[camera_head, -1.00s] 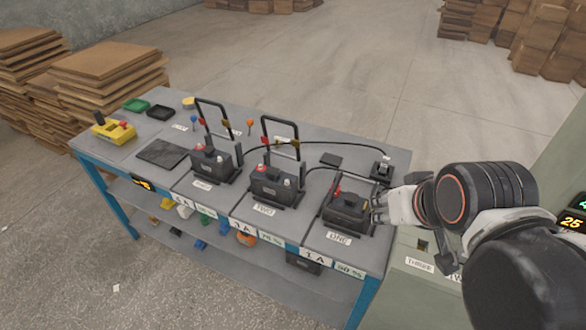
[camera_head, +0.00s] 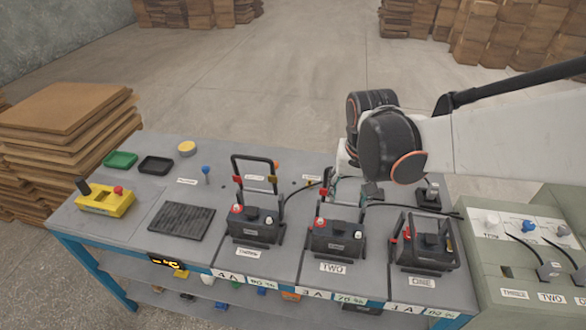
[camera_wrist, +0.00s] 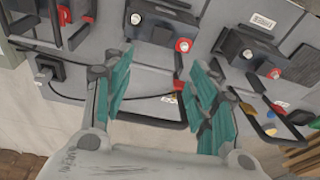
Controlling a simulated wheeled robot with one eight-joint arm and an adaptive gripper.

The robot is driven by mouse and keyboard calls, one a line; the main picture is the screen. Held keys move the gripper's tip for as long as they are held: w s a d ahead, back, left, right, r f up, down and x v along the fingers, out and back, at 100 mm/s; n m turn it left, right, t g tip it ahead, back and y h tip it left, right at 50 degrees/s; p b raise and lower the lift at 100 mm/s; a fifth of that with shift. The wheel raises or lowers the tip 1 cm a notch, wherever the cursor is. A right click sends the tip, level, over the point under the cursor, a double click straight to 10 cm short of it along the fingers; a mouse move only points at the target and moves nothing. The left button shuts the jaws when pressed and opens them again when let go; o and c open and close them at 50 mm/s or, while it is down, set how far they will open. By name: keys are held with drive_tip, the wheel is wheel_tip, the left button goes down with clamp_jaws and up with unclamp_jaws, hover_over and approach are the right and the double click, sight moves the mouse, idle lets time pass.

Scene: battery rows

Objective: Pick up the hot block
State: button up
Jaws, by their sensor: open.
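Three black battery blocks sit in a row on the grey bench (camera_head: 180,250), labelled THREE (camera_head: 255,226), TWO (camera_head: 336,240) and ONE (camera_head: 424,252). Each shows red and white terminals. I cannot tell which is hot. Black frames stand raised at THREE and TWO; the frame at ONE is around its block. In the wrist view, what looks like TWO (camera_wrist: 158,30) is at top centre and THREE (camera_wrist: 248,55) is to its right. My gripper (camera_wrist: 158,92) is open and empty, its teal fingers spread above the frame behind TWO. In the head view my arm mostly hides it.
A yellow box (camera_head: 104,200) with a red button, a dark ribbed mat (camera_head: 181,220), and green (camera_head: 120,160) and black (camera_head: 156,165) trays are at left. A black cable (camera_head: 415,209) runs behind the blocks. A greenish cabinet (camera_head: 530,270) stands at right.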

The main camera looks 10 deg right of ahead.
drive_tip(key=w+f, duration=0.2)
drive_tip(key=b, duration=0.3)
hover_over(339, 224)
drive_tip(key=shift+m+g, duration=0.3)
drive_tip(key=shift+g, duration=0.1)
wheel_tip(339, 224, down, 9)
drive_tip(key=shift+s+r, duration=0.1)
drive_tip(key=shift+f+b, duration=0.95)
drive_tip(key=shift+f, duration=1.75)
clamp_jaws()
